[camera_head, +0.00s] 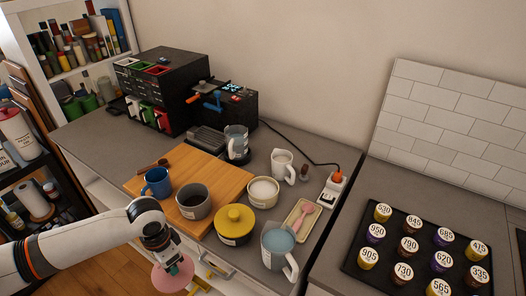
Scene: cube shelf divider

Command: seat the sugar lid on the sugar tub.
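A round pink disc, which looks like the sugar lid (173,276), hangs at the fingertips of my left gripper (168,256), in front of the counter's front edge. The fingers look closed on it, though they are partly hidden by the wrist. An open cream tub with white contents, which looks like the sugar tub (263,192), stands upright on the counter, up and to the right of the gripper. The gripper and disc are well apart from it. My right gripper is not in view.
A yellow tub with a yellow lid (235,219) stands between my gripper and the open tub. A grey tub with dark contents (194,202) and a blue mug (157,182) are on the wooden board (222,173). A jug (277,247), white mug (282,165) and tray (301,222) stand nearby.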

